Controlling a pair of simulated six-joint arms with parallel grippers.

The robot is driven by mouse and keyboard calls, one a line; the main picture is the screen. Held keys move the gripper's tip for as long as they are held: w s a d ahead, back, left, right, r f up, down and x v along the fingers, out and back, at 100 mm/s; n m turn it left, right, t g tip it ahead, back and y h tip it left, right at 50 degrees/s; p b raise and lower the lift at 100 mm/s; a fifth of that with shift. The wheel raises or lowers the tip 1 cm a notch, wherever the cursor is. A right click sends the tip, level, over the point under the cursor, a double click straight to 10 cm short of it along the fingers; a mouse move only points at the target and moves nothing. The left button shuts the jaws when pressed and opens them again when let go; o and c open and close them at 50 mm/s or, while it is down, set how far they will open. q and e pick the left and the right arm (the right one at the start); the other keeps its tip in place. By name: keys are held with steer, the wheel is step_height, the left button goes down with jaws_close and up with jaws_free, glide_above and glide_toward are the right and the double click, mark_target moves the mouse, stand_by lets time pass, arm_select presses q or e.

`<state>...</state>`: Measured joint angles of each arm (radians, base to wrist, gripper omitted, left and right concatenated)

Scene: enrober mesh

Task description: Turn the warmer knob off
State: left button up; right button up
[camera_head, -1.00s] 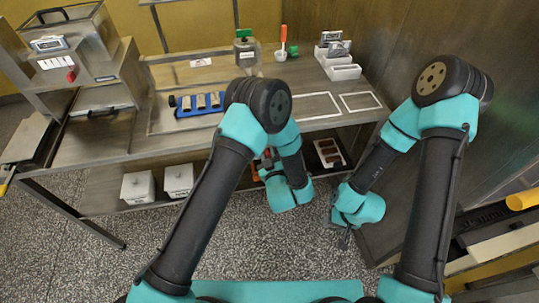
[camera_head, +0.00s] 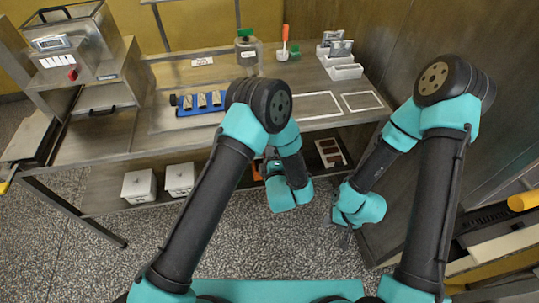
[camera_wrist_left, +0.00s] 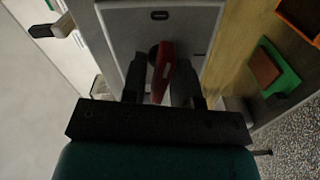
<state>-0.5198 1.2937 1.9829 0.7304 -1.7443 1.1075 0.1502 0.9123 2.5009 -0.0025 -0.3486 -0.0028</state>
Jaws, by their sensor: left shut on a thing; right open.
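In the left wrist view, a red knob (camera_wrist_left: 164,70) stands out from a light grey panel (camera_wrist_left: 190,25) with a small dark display. My left gripper (camera_wrist_left: 160,88) has its dark fingers on both sides of this knob and is shut on it. In the head view my left gripper (camera_head: 268,165) is at the lower shelf, partly hidden by its own arm; the held knob cannot be seen there. My right gripper (camera_head: 345,233) hangs low in front of the bench, open and away from the knob.
A steel machine (camera_head: 75,60) at the left carries another red knob (camera_head: 72,75). White lidded boxes (camera_head: 138,187) stand on the lower shelf. A blue rack (camera_head: 200,111) lies on the bench. A green tray (camera_wrist_left: 283,75) is right of the panel.

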arm_select(q)
steer(key=shift+f+n, duration=0.1)
steer(key=shift+n, duration=1.1)
steer(key=o, duration=0.6)
steer(key=shift+o, duration=0.2)
steer(key=shift+s, duration=0.15)
steer(key=v, duration=1.7)
